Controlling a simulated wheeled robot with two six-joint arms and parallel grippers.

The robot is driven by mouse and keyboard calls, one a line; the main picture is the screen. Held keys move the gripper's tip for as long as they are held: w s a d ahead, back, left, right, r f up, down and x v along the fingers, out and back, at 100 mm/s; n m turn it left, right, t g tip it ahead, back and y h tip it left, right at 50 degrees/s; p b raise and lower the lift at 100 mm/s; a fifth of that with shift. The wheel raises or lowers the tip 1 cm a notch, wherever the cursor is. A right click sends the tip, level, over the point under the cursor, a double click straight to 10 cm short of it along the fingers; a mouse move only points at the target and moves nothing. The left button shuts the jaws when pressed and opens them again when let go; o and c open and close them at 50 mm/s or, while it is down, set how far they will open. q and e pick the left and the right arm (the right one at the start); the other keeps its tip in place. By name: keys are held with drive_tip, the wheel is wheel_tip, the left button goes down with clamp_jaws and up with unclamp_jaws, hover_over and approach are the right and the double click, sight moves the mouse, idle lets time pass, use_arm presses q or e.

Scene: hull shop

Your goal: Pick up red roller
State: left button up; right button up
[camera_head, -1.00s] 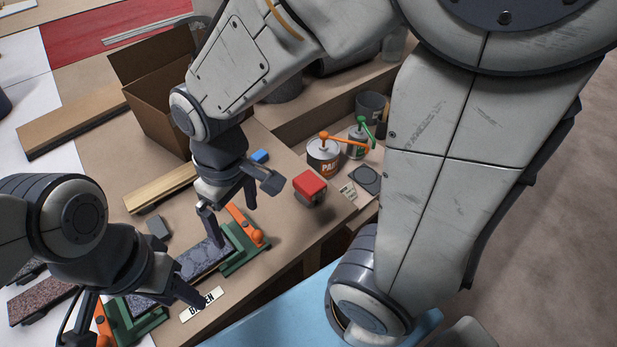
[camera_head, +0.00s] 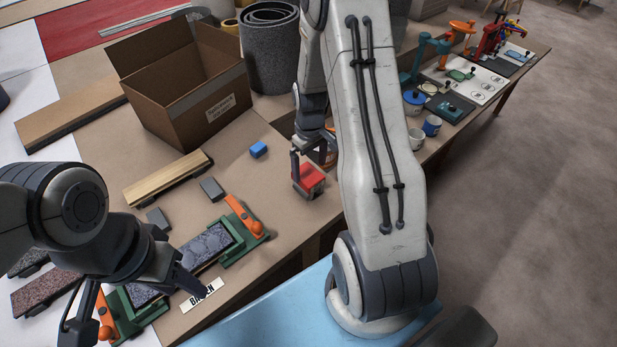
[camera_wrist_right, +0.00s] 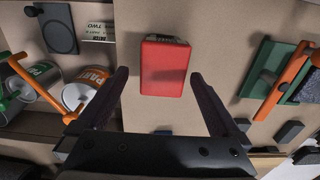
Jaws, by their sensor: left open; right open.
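The red roller (camera_head: 310,177) is a boxy red piece on the tan bench, right of the green clamp. In the right wrist view the red roller (camera_wrist_right: 168,68) lies ahead of the fingertips and roughly between their lines. My right gripper (camera_head: 312,158) is open and just above and behind the roller; the right wrist view also shows its spread fingers (camera_wrist_right: 160,76), with nothing held. Whether they touch the roller I cannot tell. My left gripper (camera_head: 132,305) is open over the lower-left clamp area, far from the roller.
A green clamp (camera_head: 240,245) with orange levers and a speckled block sits left of the roller. Paint cans (camera_wrist_right: 85,88) are close by in the right wrist view.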

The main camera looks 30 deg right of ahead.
sight(308, 174)
drive_tip(key=f, duration=0.5)
drive_tip(key=shift+a+f+p, duration=0.1)
drive_tip(key=shift+a+p, duration=0.15)
drive_tip(key=shift+p, duration=0.15)
drive_tip(key=shift+c, duration=0.3)
drive_tip(key=shift+w, duration=0.1)
clamp_jaws()
